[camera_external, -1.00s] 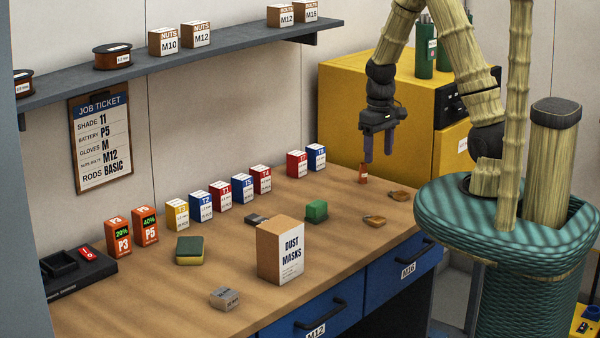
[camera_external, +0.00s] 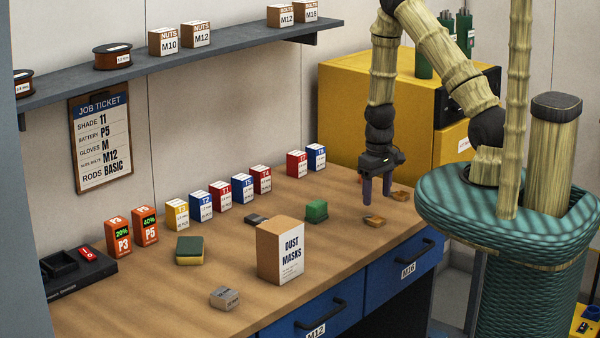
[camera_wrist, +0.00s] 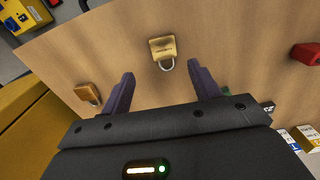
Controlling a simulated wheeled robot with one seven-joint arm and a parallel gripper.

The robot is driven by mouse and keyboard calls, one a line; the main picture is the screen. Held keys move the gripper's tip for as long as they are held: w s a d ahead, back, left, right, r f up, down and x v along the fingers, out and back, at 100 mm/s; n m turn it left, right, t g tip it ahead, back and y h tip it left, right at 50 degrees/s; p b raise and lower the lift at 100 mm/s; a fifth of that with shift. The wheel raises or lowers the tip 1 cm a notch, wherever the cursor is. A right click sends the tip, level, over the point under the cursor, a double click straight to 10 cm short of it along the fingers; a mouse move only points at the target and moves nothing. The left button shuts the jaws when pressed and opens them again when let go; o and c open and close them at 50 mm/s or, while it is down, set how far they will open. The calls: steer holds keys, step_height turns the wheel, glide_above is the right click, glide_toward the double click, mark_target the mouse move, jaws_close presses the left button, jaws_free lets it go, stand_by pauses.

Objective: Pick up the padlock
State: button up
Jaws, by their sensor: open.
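The padlock (camera_wrist: 163,48), with a brass body and a silver shackle, lies flat on the bench in the wrist view. Its shackle points toward my gripper (camera_wrist: 160,76). It appears to be the small brown piece (camera_external: 374,221) near the bench's front edge in the outside view. My gripper (camera_external: 377,196) points down with its fingers apart and empty, above and slightly behind that piece. In the wrist view the padlock is just beyond the fingertips, roughly centred between them. A second, browner lock-like piece (camera_wrist: 88,93) lies to the left; the outside view shows it right of the fingers (camera_external: 401,195).
The wooden bench (camera_external: 180,290) has a green block (camera_external: 316,210) and a dust masks box (camera_external: 281,250) to the left. Coloured boxes (camera_external: 243,188) line the back. A yellow cabinet (camera_external: 345,95) stands behind my arm. A red object (camera_wrist: 306,53) is at right in the wrist view.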

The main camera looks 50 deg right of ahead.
mark_target(376, 218)
steer(key=shift+f, duration=0.35)
steer(key=shift+s+a+f+p, duration=0.2)
steer(key=shift+f+p, duration=0.35)
steer(key=shift+f, duration=0.15)
steer(key=shift+s+a+f+p, duration=0.15)
steer(key=shift+a+f+p, duration=0.05)
steer(key=shift+f+p, duration=0.4)
steer(key=shift+f, duration=1.3)
steer(key=shift+c, duration=0.2)
steer(key=c, duration=1.1)
